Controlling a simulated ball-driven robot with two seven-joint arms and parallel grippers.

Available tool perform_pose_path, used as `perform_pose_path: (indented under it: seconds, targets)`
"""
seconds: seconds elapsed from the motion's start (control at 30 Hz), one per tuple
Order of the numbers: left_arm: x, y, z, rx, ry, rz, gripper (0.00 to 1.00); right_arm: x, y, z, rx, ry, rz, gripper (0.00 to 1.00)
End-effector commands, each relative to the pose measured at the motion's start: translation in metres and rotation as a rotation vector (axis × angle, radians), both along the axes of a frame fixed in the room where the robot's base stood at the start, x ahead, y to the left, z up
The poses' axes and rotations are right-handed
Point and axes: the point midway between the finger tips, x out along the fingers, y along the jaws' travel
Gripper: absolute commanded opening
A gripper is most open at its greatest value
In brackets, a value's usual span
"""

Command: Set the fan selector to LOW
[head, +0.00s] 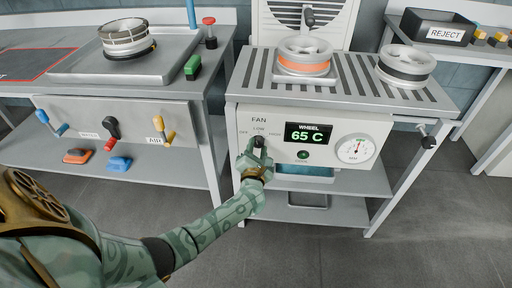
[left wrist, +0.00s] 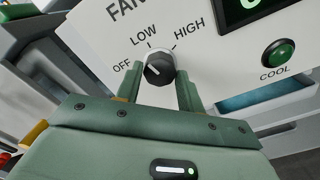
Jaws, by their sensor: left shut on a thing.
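The fan selector (left wrist: 160,68) is a dark round knob on the white furnace panel (head: 350,130). OFF, LOW and HIGH are printed around it from left to right. A small pale mark on its face lies on the left, toward the OFF side; its exact setting is hard to tell. My left gripper (head: 257,152) is at the knob, with its green fingers (left wrist: 160,88) on either side, shut on it. In the head view the knob (head: 259,141) is partly covered by the gripper. My right gripper is not in view.
A display (head: 309,133) reads WHEEL 65 C. A green COOL button (left wrist: 279,54) and a round dial (head: 356,149) sit to the knob's right. Two wheels, one orange-banded (head: 304,57), lie on the slatted top. A side bench (head: 130,120) with levers stands left.

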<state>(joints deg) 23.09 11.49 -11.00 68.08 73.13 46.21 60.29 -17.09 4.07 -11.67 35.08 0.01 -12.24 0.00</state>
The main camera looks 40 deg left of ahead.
Motion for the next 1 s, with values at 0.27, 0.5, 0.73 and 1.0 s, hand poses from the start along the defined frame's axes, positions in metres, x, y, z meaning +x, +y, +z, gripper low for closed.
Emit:
perform_pose_path:
  seconds: [0.27, 0.5, 0.73, 1.0]
  targets:
    - [0.0, -0.001, -0.001, 0.144, 0.092, -0.002, 0.15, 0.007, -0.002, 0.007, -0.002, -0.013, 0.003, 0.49]
    - [0.0, -0.001, -0.001, 0.212, 0.133, -0.002, 0.15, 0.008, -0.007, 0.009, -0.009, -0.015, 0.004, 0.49]
    - [0.0, -0.001, -0.002, 0.23, 0.144, -0.003, 0.15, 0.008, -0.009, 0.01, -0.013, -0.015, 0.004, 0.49]
    - [-0.001, -0.001, -0.002, 0.23, 0.145, -0.002, 0.15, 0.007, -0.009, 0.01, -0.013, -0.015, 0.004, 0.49]
